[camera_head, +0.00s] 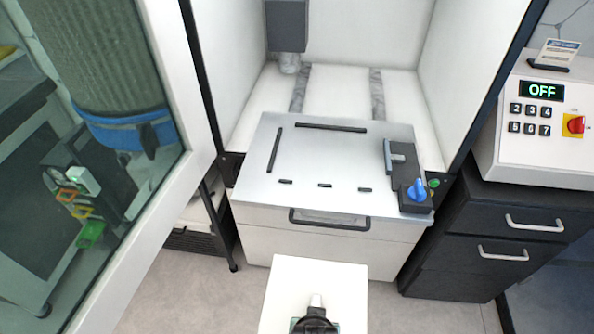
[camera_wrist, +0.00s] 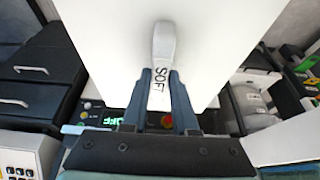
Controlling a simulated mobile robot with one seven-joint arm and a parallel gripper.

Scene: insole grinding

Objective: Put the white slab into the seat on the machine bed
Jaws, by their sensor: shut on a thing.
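The white slab (camera_head: 316,276) is at the bottom of the head view, in front of the machine and apart from its bed. In the wrist view the slab (camera_wrist: 222,40) fills the upper middle, with a pale grip marked "SOFT" (camera_wrist: 162,45) standing on it. My gripper (camera_wrist: 160,85) is shut on this grip; it also shows at the bottom edge of the head view (camera_head: 315,318). The grey machine bed (camera_head: 240,200) carries the seat (camera_head: 325,160), an empty area bounded by black strips at the back and left and several short stops in front. A clamp with a blue knob (camera_head: 417,188) sits at its right.
An open glazed door (camera_head: 180,80) stands on the left, and white cabinet walls (camera_head: 450,80) enclose the bed's rear. A dark grey spindle (camera_head: 287,25) hangs behind the bed. A control panel reading OFF (camera_head: 541,90) stands on black drawers (camera_head: 510,225) at right.

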